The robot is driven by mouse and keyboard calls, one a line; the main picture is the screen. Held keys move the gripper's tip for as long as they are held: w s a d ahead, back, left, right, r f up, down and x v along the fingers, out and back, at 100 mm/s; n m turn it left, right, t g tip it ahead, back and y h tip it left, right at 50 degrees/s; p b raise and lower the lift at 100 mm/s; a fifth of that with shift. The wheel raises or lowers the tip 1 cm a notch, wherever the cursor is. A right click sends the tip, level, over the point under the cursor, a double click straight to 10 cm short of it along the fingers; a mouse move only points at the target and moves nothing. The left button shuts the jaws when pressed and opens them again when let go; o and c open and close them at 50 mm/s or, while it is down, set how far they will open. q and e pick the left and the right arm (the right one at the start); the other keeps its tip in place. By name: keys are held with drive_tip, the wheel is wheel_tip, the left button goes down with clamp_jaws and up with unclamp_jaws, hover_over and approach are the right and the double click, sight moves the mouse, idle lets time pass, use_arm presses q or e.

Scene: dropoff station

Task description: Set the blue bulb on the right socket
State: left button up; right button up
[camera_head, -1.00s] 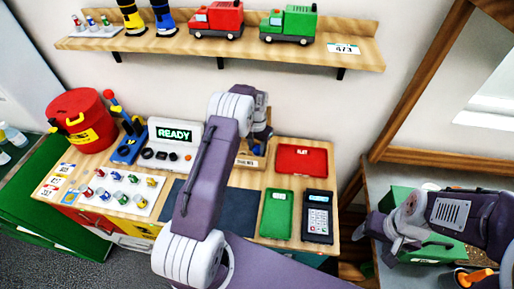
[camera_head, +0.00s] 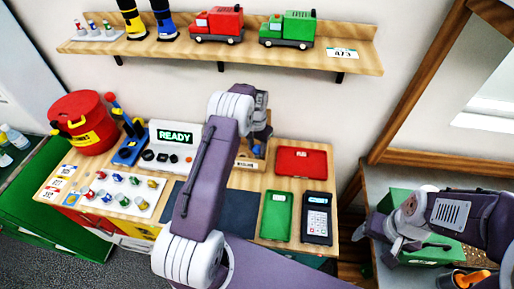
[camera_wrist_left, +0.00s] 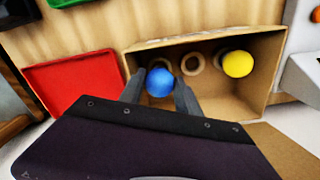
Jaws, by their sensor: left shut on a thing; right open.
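The blue bulb (camera_wrist_left: 160,82) is between the fingers of my left gripper (camera_wrist_left: 160,90), which is shut on it, in the left wrist view. It is over the open cardboard box (camera_wrist_left: 262,92), in front of the leftmost ring socket (camera_wrist_left: 163,63) there, which it partly hides. I cannot tell if the bulb touches that socket. A middle ring socket (camera_wrist_left: 192,64) is empty, and a yellow bulb (camera_wrist_left: 238,64) sits at the right end of the row. In the head view my left arm covers most of the box (camera_head: 248,163). My right gripper (camera_head: 392,245) is open, at the right.
A red tray (camera_head: 301,161), a green tray (camera_head: 276,215) and a dark keypad device (camera_head: 317,217) lie right of the box. The console reading READY (camera_head: 174,145) stands to its left. A white board with several small bulbs (camera_head: 121,192) lies further left.

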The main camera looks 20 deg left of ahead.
use_arm(q)
drive_tip(key=shift+f+b, duration=0.55)
drive_tip(key=shift+f, duration=0.3)
idle(0.3)
drive_tip(key=o, duration=0.8)
drive_tip(key=shift+r, duration=0.15)
